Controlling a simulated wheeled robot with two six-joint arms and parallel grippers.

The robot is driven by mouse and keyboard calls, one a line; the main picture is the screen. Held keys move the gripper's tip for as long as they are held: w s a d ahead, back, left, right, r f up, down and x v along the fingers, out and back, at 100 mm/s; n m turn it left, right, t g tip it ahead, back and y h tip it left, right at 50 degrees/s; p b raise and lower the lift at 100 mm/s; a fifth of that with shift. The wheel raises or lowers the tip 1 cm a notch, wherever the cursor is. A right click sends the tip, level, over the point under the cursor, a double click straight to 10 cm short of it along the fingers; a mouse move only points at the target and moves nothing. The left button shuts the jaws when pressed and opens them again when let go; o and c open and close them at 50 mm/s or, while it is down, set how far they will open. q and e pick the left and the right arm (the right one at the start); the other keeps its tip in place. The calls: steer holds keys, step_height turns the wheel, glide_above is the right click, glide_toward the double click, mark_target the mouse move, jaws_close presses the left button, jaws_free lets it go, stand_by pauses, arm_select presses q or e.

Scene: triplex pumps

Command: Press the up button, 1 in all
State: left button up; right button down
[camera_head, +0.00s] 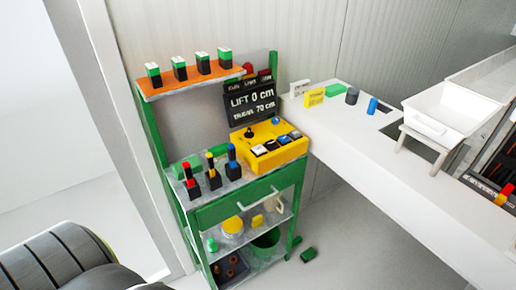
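A yellow control box (275,150) stands on the top of a green-framed workbench. Its front row holds several small square buttons: a white one (259,150), a dark one (271,145), a blue one (283,140) and a pale one (295,134). Their labels are too small to read, so I cannot tell which is the up button. A black stick (249,132) and a blue knob (276,121) sit behind them. A black display (250,101) behind the box reads "LIFT 0 cm" and a second line ending in "70 cm". Neither gripper shows.
Several coloured-handled tools (212,174) stand left of the box. An orange shelf (182,83) with green-topped blocks overhangs behind. A long white counter (380,170) runs right, with a white tray (431,125). A green block (308,254) lies on the floor. A dark ribbed shape (60,262) fills the lower left.

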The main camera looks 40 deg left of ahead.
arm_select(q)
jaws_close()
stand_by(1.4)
